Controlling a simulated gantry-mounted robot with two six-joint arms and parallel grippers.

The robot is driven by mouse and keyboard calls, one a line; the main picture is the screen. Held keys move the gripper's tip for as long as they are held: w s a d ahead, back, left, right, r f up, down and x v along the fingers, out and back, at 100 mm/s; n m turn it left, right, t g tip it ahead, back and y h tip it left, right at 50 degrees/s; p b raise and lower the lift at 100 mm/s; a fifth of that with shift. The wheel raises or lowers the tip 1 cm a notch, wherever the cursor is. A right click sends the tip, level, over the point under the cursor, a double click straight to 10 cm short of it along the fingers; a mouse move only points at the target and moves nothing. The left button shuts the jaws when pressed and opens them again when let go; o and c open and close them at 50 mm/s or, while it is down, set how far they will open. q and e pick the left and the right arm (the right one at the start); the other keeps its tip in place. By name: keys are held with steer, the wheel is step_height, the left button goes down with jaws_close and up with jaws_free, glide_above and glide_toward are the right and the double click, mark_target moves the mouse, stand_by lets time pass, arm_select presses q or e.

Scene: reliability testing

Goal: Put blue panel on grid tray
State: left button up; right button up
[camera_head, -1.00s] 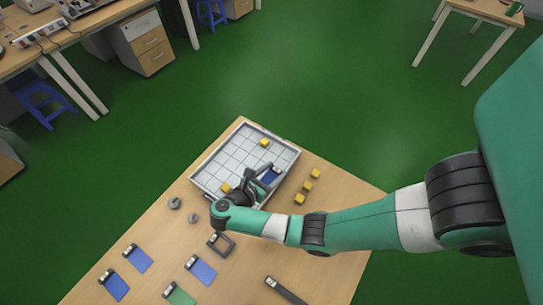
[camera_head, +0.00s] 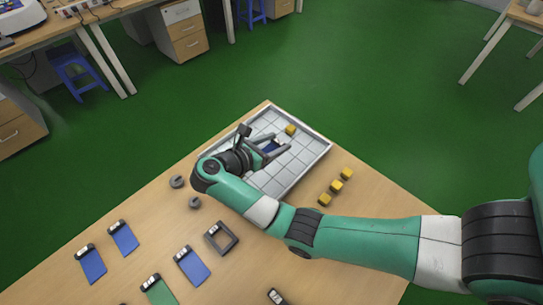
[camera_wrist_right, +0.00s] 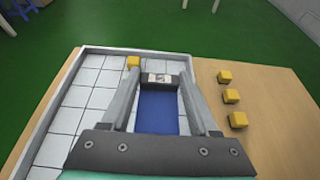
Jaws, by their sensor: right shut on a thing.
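The blue panel (camera_head: 271,146) is between the fingers of my right gripper (camera_head: 277,151), which is shut on it. In the right wrist view, the panel (camera_wrist_right: 158,112) lies between the two grey fingers, its black-and-white end pointing away from the wrist. The grid tray (camera_head: 305,150) is a light grey tray with square cells and a raised rim. The gripper and panel are over the tray's middle; I cannot tell whether the panel touches the tray floor. The arm hides the tray's near left part. My left gripper is not in view.
One yellow cube (camera_head: 291,129) is in the tray; several more (camera_head: 336,186) stand right of it. Tray cells to the right are free.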

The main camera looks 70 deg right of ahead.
steer(key=shift+w+d+f+b, duration=0.15)
steer(key=shift+w+d+f, duration=0.1)
steer(key=shift+d+f, duration=0.2)
steer(key=shift+w+d+f+b, duration=0.15)
steer(key=shift+w+d+f, duration=0.15)
steer(key=shift+d, duration=0.2)
steer(key=d+f+b, duration=0.1)
steer(key=w+d+f+b, duration=0.1)
steer(key=f, duration=0.1)
steer(key=w+d+f+b, duration=0.1)
steer(key=shift+w+d+f, duration=0.2)
steer(key=shift+d+f, duration=0.1)
steer(key=shift+d, duration=0.1)
steer(key=shift+w+d+f, duration=0.15)
steer(key=shift+d+f, duration=0.05)
steer(key=shift+d, duration=0.05)
steer(key=f+b, duration=0.3)
steer(key=f, duration=0.1)
steer(key=shift+w+d, duration=0.15)
steer(key=shift+d, duration=0.1)
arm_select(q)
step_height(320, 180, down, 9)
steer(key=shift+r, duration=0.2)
arm_select(e)
steer(key=shift+r, duration=0.15)
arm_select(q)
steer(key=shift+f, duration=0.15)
arm_select(e)
steer(key=o, duration=1.3)
steer(key=shift+o, duration=0.2)
